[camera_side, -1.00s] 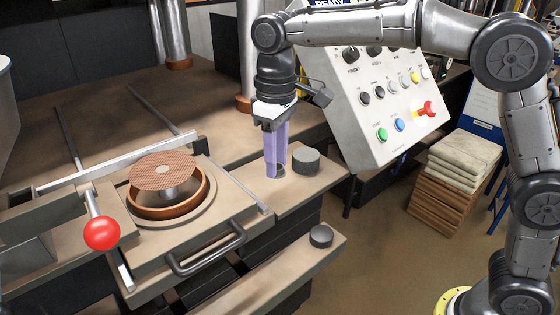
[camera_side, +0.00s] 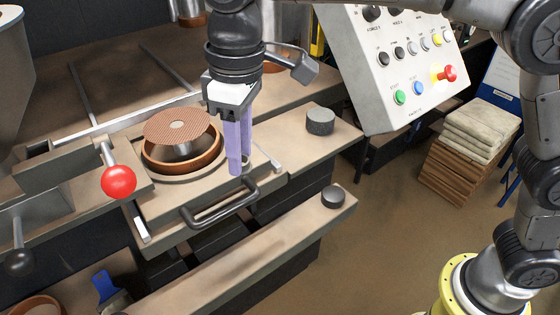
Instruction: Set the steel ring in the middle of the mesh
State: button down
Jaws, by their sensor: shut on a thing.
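The mesh (camera_side: 160,128) is a round, brown, perforated disc lying level above a brown ring-shaped mould, with a small pale spot at its centre. My gripper (camera_side: 240,165) points down with two long lilac fingers, to the right of the mesh and near the black handle. It is shut on a small grey piece, the steel ring (camera_side: 246,160), which shows only in part at the fingertips. The fingers hide most of it. The ring is apart from the mesh.
A lever with a red ball (camera_side: 118,182) stands at the front left of the mould. The black handle (camera_side: 222,207) juts forward. A grey cylinder (camera_side: 320,121) and a smaller dark one (camera_side: 333,197) stand to the right. A control panel (camera_side: 395,65) rises behind.

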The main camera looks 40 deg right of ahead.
jog(key=w+a+r+m, duration=0.1)
jog(key=w+r, duration=0.1)
jog(key=w, duration=0.1)
jog(key=w+a+r+m+t+y, duration=0.1)
jog(key=w+r, duration=0.1)
jog(key=w, duration=0.2)
jog(key=w+a+r+t, duration=0.1)
jog(key=w+a+r, duration=0.1)
jog(key=w+r, duration=0.1)
jog(key=shift+w+m+y, duration=0.3)
jog(key=shift+w+m, duration=0.1)
jog(key=shift+w, duration=0.15)
jog(key=shift+w+r+t, duration=0.35)
jog(key=shift+w+t, duration=0.05)
jog(key=shift+w, duration=0.15)
jog(key=shift+f, duration=1.05)
jog(key=shift+f, duration=1)
dwell(0.8)
jog(key=shift+c, duration=2.4)
grip_release()
